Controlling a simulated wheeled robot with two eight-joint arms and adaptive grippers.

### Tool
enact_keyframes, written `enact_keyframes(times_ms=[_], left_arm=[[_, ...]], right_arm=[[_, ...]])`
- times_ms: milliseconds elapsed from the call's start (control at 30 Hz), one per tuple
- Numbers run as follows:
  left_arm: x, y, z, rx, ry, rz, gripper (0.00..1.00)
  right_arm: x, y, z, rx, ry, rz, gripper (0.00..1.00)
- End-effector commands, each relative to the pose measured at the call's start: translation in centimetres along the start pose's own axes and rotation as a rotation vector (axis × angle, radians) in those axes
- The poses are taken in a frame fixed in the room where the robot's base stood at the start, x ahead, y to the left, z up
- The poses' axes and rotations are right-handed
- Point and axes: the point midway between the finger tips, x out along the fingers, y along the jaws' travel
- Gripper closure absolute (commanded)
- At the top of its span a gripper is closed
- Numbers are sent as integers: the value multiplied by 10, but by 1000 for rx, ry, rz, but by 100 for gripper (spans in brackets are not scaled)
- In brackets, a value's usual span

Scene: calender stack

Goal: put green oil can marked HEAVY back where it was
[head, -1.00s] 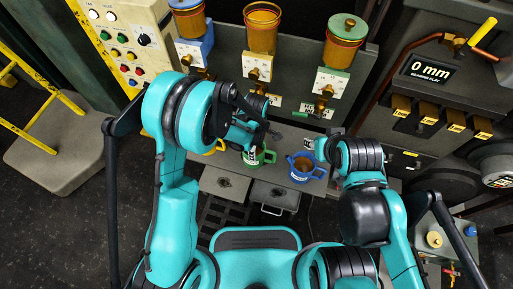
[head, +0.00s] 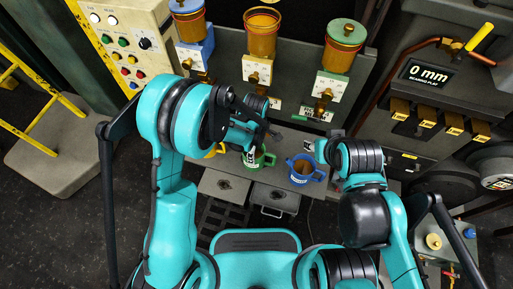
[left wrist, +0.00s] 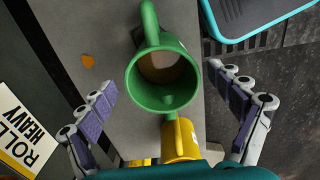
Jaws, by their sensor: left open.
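The green oil can (head: 262,160) stands on the grey bench ledge, between the yellow can (head: 214,151) and the blue can (head: 305,171). In the left wrist view I look down into the green can (left wrist: 165,92), with brownish liquid inside and its handle toward the top. My left gripper (left wrist: 163,84) is open, with one finger on each side of the green can and visible gaps to both. The yellow can (left wrist: 180,140) is just beyond it. The HEAVY marking on the can is not readable. My right gripper (head: 313,146) is near the blue can; its jaws are unclear.
A sign reading ROLL HEAVY (left wrist: 25,130) lies left of the ledge in the wrist view. Three oil reservoirs (head: 262,35) with taps stand above the ledge. Grey boxes (head: 273,200) sit in front below it. A control panel (head: 130,40) is at left.

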Motion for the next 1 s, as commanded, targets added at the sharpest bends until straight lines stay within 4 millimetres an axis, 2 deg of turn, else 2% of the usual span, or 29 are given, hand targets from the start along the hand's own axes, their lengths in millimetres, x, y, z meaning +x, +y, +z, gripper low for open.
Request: enact_keyframes(times_ms=[33, 100, 300, 500, 800, 867, 1000], left_arm=[[-15, 0, 0, 0, 0, 0, 8], [-32, 0, 0, 0, 0, 0, 8], [-75, 0, 0, 0, 0, 0, 8], [-99, 0, 0, 0, 0, 0, 8], [-110, -1, -4, 18, 0, 9, 8], [-119, -4, -9, 51, -1, 26, 8], [-161, -19, -36, 207, 11, 106, 8]], right_arm=[[-7, 0, -5, 0, 0, 0, 60], [-13, 0, -10, 0, 0, 0, 60], [-27, 0, -19, 0, 0, 0, 60], [-33, 0, -24, 0, 0, 0, 60], [-34, 0, -24, 0, 0, 0, 60], [-34, 0, -24, 0, 0, 0, 60], [-34, 0, -24, 0, 0, 0, 60]])
